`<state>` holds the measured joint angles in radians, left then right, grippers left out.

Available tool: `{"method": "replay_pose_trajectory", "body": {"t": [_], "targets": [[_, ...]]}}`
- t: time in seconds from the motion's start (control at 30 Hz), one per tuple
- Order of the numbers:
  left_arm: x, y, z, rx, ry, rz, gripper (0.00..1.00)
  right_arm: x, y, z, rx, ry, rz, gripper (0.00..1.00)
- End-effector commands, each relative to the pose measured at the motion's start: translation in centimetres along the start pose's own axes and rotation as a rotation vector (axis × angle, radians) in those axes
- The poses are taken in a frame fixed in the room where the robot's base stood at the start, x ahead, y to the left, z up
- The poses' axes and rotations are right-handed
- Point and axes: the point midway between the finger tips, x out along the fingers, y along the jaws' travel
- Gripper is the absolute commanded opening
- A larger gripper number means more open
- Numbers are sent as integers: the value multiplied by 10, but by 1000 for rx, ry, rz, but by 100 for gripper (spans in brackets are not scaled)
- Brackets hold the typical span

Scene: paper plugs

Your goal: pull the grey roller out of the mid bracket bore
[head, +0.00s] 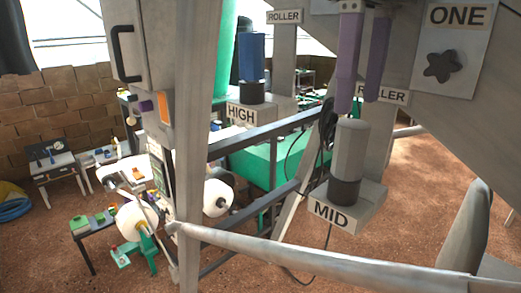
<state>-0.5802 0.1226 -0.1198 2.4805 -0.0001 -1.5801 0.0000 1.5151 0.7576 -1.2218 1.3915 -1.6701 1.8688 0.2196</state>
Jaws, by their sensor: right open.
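The grey roller (348,150) stands upright in the dark collar of the mid bracket (365,208), which carries a MID label. Its lower end is hidden in the collar. My right gripper (358,104) comes down from the top with two purple fingers, apart and empty. In the picture the fingertips end just above and slightly right of the roller's top; I cannot tell the gap in depth. My left gripper is not in view.
A blue roller (251,58) stands in the HIGH bracket (262,110) to the left. A ROLLER sign (384,94) is behind my fingers. A panel with a black star knob (443,66) is at the upper right. A grey rail (330,258) crosses below the mid bracket.

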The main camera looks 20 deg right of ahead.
Motion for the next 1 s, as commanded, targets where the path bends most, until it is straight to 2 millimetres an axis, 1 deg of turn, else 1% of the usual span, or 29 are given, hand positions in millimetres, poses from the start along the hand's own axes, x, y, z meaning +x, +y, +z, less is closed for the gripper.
{"method": "replay_pose_trajectory", "body": {"t": [0.23, 0.37, 1.0], "targets": [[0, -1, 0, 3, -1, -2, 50, 0, 0, 0, 0, 0, 0, 78], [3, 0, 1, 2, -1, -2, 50, 3, 0, 0, 0, 0, 1, 78], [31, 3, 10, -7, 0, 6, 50, 38, 0, 0, -1, 0, 1, 78]]}}
